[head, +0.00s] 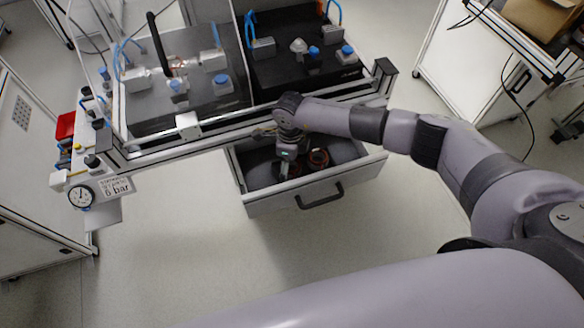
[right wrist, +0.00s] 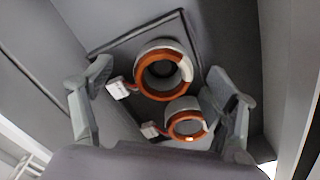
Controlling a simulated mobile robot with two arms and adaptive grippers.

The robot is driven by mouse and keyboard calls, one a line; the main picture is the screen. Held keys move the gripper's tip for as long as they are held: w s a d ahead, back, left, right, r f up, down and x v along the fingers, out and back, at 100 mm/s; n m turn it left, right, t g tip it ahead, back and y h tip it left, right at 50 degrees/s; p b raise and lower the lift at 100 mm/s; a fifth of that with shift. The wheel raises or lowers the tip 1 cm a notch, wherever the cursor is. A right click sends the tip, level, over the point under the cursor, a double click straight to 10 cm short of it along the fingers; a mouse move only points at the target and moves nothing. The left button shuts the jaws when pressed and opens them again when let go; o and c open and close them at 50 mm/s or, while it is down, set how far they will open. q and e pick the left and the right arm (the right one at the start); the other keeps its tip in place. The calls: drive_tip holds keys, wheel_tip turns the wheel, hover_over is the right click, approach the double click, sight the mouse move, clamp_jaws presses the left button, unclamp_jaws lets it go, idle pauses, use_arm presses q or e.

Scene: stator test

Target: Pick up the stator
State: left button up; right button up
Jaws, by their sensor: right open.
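Two stators with orange copper windings and pale grey cores lie in the open drawer (head: 261,208). In the right wrist view the larger-looking stator (right wrist: 142,72) is in the upper middle, and the smaller-looking stator (right wrist: 172,126) is just below it to the right. Each has a small white connector beside it. In the head view one stator (head: 319,158) shows right of my gripper; the other is mostly hidden by it. My right gripper (right wrist: 160,86) is open, its fingers on either side of the stators, with nothing held. My left gripper is not in view.
The drawer's front wall and black handle (head: 320,196) face the open floor. Above the drawer is a bench with an aluminium frame (head: 190,127), test fixtures and blue hoses. A pressure gauge (head: 81,196) hangs at its left. Narrow drawer walls surround my gripper.

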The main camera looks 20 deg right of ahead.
drive_tip(key=shift+f, duration=0.35)
drive_tip(key=shift+c, duration=0.2)
drive_tip(key=c, duration=1.6)
